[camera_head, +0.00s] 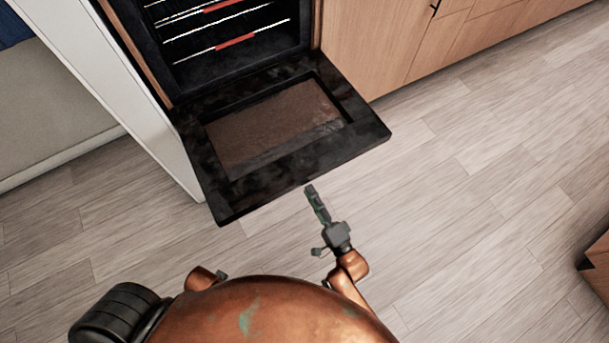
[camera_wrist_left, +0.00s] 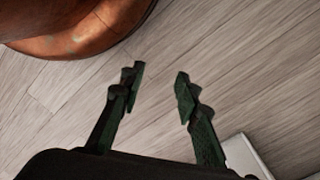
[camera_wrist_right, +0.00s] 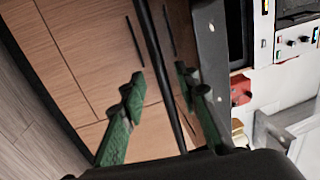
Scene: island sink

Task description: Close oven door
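The oven door (camera_head: 355,118) hangs wide open in the head view, folded down and out from the oven (camera_head: 240,60). It is a dark panel with a brown inner window. My right gripper (camera_head: 312,195) is just in front of the door's front edge, with a small gap in the picture. In the right wrist view my right gripper (camera_wrist_right: 160,85) has its fingers apart, with a dark bar behind them that I cannot identify for certain. My left gripper (camera_wrist_left: 158,80) is open and empty above the floor in its wrist view; its fingers are hidden in the head view.
Oven racks (camera_head: 225,45) with red strips show inside the oven. A white panel (camera_head: 120,85) stands left of it. Wooden cabinets (camera_head: 380,45) are on the right, and another wooden piece (camera_head: 598,265) is at the right edge. The floor (camera_head: 480,210) to the right is clear.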

